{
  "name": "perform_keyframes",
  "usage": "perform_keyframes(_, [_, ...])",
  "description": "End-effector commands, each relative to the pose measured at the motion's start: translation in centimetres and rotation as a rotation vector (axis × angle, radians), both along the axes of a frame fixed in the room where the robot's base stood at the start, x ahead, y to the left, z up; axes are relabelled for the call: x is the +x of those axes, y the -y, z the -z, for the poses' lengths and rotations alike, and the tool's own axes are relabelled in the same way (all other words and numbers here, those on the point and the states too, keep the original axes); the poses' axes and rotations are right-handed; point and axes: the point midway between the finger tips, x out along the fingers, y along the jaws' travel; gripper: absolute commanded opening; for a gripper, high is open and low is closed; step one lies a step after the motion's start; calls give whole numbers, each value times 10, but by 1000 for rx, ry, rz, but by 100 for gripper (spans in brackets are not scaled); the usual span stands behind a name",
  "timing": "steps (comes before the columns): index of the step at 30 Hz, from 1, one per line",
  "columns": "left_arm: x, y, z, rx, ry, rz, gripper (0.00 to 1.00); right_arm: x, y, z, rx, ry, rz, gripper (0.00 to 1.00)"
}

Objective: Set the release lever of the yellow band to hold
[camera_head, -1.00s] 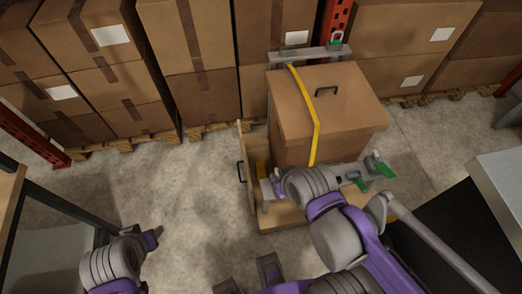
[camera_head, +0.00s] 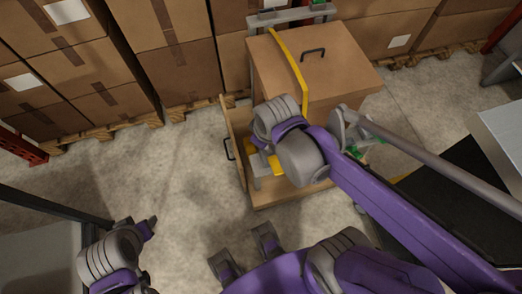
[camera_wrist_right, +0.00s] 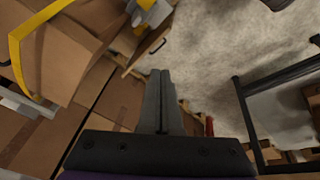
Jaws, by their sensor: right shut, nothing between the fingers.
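A lidded cardboard box (camera_head: 335,60) stands on a wooden cart (camera_head: 290,194), with the yellow band (camera_head: 304,82) running over its lid and down its front. Low at the cart's front left, a yellow part (camera_head: 274,166) with grey metal is partly hidden by my right arm; it may be the release lever. In the right wrist view a yellow part (camera_wrist_right: 147,4) on a grey fitting (camera_wrist_right: 153,14) shows beyond the fingertips. My right gripper (camera_wrist_right: 160,76) is shut and empty, apart from it. My left gripper (camera_head: 152,227) is over the floor at left; its jaws are unclear.
Green parts (camera_head: 353,152) at the cart's front right are mostly hidden behind my right arm. The cart's left panel has a black handle (camera_head: 229,149). Stacked cartons (camera_head: 180,70) on pallets line the back. A grey block (camera_head: 497,125) stands at right. Floor at left is clear.

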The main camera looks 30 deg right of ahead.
Motion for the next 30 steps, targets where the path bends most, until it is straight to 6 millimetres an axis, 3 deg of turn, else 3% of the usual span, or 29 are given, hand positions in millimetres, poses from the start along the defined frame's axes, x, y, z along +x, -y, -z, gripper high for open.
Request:
perform_keyframes(1, [-3,0,30,0,-10,0,50,16,4,33,-30,-40,-89,0])
perform_keyframes(3, [-5,0,53,0,-17,0,50,36,8,63,-70,-95,-234,0])
perform_keyframes(9, [-4,0,112,0,-37,0,50,88,21,153,-132,-226,-613,0])
perform_keyframes(13, [-2,0,135,0,-45,0,50,109,27,198,-143,-278,-785,0])
perform_keyframes(18, [-1,0,147,0,-49,0,50,120,31,222,-145,-305,-893,0])
perform_keyframes(30, [-1,0,146,0,-49,0,50,121,31,224,-146,-308,-908,0])
